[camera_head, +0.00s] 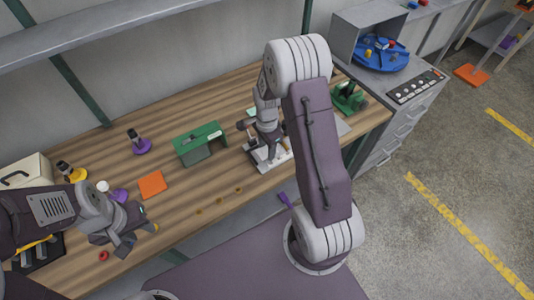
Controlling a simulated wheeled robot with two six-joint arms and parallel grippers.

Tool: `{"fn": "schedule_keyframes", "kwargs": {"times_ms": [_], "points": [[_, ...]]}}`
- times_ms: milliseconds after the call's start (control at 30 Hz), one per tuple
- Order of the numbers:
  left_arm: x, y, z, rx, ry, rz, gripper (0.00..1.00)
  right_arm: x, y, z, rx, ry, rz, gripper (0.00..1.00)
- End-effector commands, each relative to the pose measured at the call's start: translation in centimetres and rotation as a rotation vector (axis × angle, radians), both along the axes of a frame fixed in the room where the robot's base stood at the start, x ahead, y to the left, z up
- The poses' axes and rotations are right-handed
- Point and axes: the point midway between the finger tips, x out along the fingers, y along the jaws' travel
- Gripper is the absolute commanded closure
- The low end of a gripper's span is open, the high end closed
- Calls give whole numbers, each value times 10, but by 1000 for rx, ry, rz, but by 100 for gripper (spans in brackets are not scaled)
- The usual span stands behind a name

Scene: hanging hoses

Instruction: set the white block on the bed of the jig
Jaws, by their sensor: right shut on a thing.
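The jig (256,167) is a pale grey metal plate with small dark fittings, lying on the wooden workbench near its front edge. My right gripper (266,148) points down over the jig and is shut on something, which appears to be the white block. The block is largely hidden by the gripper and arm, and I cannot tell whether it touches the bed. My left gripper (138,238) hangs at the bench's front left, open and empty.
A green bracket (198,136) stands left of the jig and a green device (348,97) right of it. An orange square (152,184), a purple-based tool (141,146) and a yellow-based tool (74,173) lie further left.

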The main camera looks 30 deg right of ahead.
Motion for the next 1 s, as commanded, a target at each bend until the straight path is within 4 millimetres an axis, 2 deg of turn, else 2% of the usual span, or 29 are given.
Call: {"fn": "schedule_keyframes", "kwargs": {"times_ms": [100, 200, 600, 633, 700, 1000], "points": [[0, 0, 2, 0, 0, 0, 64, -2, 0, -22, 1, 7, 0, 94], [0, 0, 2, 0, 0, 0, 64, -1, 0, -35, 1, 4, 0, 94], [0, 0, -1, 0, 0, 0, 64, -1, 0, -42, 1, 2, 0, 94], [0, 0, 0, 0, 0, 0, 64, -1, 0, -41, 0, 1, 0, 47], [0, 0, 0, 0, 0, 0, 64, -1, 0, -41, 0, 1, 0, 34], [0, 0, 1, 0, 0, 0, 64, -1, 0, -39, 0, 1, 0, 34]]}}
